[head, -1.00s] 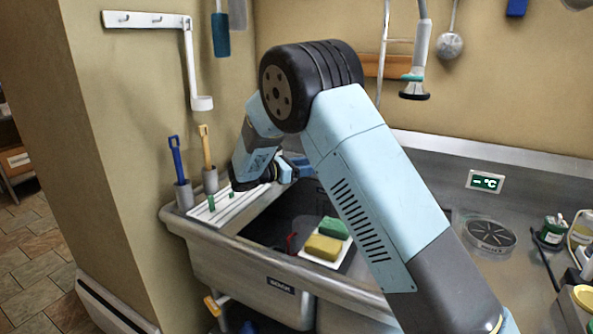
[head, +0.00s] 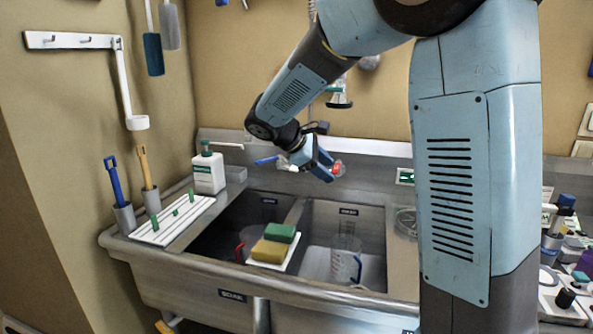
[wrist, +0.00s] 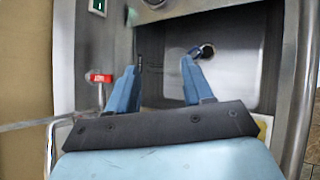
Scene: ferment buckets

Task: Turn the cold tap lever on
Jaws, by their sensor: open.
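The blue cold tap lever (head: 266,160) sticks out to the left at the back of the sink in the head view. A red lever (head: 337,168) shows to the right, just beyond my gripper; it also shows left of my fingers in the wrist view (wrist: 101,77). My gripper (head: 327,169) is open and empty, in front of the tap at the red lever's side, apart from the blue lever. In the wrist view its fingers (wrist: 159,70) reach out over a basin. The arm hides the tap's middle. I cannot make out the blue lever in the wrist view.
The steel sink (head: 200,282) has two basins. A green sponge (head: 281,232) and a yellow sponge (head: 269,251) lie on the divider's front. A clear jug (head: 346,262) stands in the right basin. A soap bottle (head: 208,172) stands at the back left. A spray head (head: 339,95) hangs behind my arm.

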